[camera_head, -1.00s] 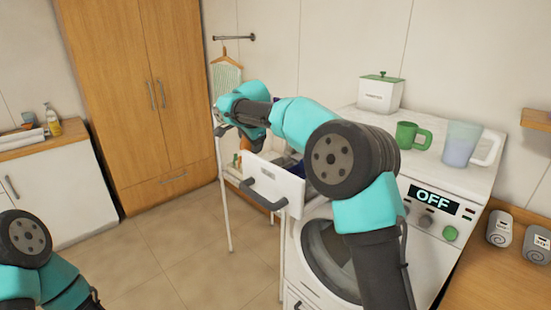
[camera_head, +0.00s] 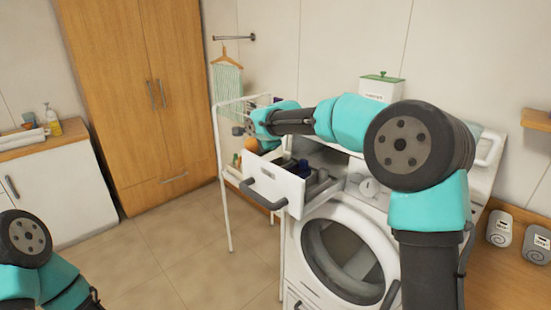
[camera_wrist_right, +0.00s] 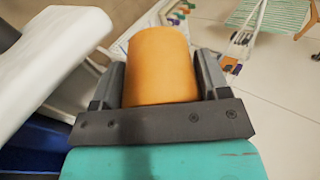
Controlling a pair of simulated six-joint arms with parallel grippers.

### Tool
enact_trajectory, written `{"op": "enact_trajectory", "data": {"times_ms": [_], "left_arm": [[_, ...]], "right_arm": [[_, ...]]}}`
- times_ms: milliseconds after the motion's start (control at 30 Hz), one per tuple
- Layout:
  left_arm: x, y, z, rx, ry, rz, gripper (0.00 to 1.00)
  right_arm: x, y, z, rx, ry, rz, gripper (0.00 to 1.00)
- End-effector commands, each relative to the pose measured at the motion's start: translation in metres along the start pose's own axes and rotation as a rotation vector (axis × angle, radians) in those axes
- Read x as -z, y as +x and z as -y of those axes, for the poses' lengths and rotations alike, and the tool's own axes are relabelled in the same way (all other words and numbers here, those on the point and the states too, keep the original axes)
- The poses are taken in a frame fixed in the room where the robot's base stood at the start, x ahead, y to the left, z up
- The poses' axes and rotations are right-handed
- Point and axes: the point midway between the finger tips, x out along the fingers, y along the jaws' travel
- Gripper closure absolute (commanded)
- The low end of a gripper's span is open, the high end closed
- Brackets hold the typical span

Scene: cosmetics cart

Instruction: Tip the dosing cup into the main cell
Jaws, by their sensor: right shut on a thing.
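The orange dosing cup (camera_wrist_right: 160,62) is between the two dark fingers of my right gripper (camera_wrist_right: 158,80) in the right wrist view, and the gripper is shut on it. In the head view the cup (camera_head: 252,146) shows small beside my right gripper (camera_head: 244,132), at the left of the open white drawer (camera_head: 268,188). The drawer holds a dark blue part (camera_head: 303,168) and grey parts; I cannot tell which compartment is the main cell. A blue inside surface (camera_wrist_right: 30,142) shows at the lower left of the wrist view, apart from the cup. My left gripper is out of view.
The washing machine (camera_head: 345,215) with its round door stands below and right of the drawer. A white drying rack (camera_head: 222,165) stands just left of it. The tiled floor at left is clear.

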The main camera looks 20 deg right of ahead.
Motion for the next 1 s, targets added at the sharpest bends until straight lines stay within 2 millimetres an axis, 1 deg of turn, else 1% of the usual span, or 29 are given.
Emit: {"op": "enact_trajectory", "data": {"times_ms": [367, 1000], "left_arm": [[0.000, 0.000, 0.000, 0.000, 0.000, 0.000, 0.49], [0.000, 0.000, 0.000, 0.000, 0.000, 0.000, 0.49]], "right_arm": [[0.001, -0.003, 0.001, 0.058, 0.023, 0.026, 0.59], [0.003, -0.012, 0.006, 0.260, 0.109, 0.114, 0.59]]}}
